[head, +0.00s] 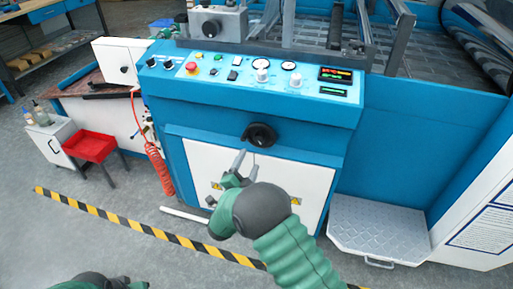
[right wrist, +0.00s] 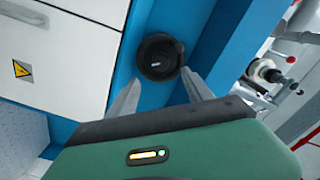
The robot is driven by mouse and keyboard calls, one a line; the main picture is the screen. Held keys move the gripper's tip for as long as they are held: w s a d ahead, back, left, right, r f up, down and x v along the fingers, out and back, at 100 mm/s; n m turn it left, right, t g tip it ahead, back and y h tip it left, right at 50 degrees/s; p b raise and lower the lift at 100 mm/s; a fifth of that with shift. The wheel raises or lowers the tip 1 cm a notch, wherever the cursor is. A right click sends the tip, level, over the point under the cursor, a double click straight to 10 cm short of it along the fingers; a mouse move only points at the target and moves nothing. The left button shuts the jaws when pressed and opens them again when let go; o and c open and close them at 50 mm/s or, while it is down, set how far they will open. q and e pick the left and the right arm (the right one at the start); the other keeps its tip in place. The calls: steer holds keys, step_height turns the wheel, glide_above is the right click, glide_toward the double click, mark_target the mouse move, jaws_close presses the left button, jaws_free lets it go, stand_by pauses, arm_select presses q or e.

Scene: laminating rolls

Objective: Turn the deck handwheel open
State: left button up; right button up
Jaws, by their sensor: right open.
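The handwheel (head: 259,135) is a black round wheel on the blue front of the machine, below the sloped control panel. It also shows in the right wrist view (right wrist: 160,57), just beyond the fingertips. My right gripper (head: 241,156) is open and empty, its two grey fingers pointing up at the wheel from below and slightly left. In the right wrist view the fingers (right wrist: 162,84) stand apart, with the wheel ahead of the gap between them; I see no clear contact. My left arm shows only as a dark and green part at the bottom left edge; its fingers are not visible.
The control panel (head: 215,85) with knobs, a red button and displays is above the wheel. White cabinet doors (head: 205,160) lie below it. A metal step (head: 375,228) stands at right.

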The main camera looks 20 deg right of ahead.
mark_target(258, 141)
steer(key=b+x, duration=0.2)
steer(key=x, duration=0.7)
steer(key=shift+w+d+f, duration=0.1)
steer(key=shift+w+d, duration=0.45)
steer(key=shift+w, duration=0.1)
jaws_close()
